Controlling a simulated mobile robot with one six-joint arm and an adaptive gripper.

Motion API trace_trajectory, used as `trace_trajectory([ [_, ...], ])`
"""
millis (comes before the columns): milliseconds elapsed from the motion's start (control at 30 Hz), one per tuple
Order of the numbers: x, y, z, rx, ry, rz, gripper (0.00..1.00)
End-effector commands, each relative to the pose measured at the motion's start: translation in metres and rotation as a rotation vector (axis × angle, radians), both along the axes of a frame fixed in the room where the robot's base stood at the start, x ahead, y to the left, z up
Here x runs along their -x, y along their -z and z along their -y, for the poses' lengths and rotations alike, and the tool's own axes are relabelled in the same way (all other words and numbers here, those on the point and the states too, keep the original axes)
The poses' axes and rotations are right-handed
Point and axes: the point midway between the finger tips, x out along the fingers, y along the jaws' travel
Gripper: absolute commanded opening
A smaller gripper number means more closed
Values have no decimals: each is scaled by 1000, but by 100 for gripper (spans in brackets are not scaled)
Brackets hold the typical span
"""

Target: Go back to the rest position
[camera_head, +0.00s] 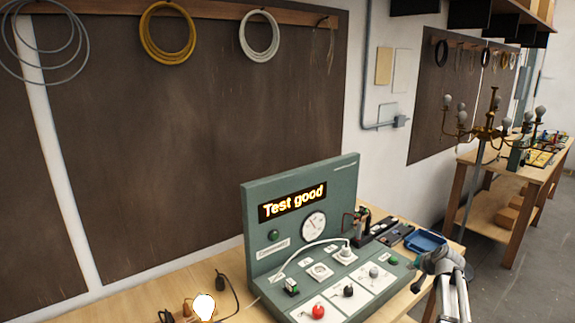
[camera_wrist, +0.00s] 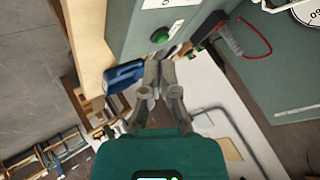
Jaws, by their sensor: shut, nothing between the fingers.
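My gripper (camera_wrist: 157,80) is shut and empty in the wrist view, its fingertips together. In the head view, a grey part of my arm (camera_head: 448,275) shows at the lower right, beside the bench. The green test panel (camera_head: 300,245) stands on the bench, and its display (camera_head: 292,203) reads "Test good" in lit letters. A glowing bulb (camera_head: 204,305) shows at the lower left. The panel's sloped front carries sockets, a red knob (camera_head: 318,311) and a white cable. I cannot tell from the wrist view how far the fingers are from the panel.
A blue tray (camera_head: 425,241) lies at the bench's right end; it also shows left of my fingers in the wrist view (camera_wrist: 124,76). A chandelier (camera_head: 490,128) stands farther right, near another workbench (camera_head: 515,180). Grey floor (camera_head: 545,260) is open at the right.

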Motion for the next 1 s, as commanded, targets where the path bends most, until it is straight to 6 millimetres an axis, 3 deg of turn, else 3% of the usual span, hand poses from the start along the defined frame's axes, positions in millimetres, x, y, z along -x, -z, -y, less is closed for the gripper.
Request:
trace_trajectory([
  [133, -1, 0, -2, 0, -2, 0, 0],
  [600, 29, 15, -65, 45, -115, -110, 0],
  [833, 63, 27, -114, 91, -207, -215, 0],
  [1000, 110, 40, -165, 156, -309, -340, 0],
])
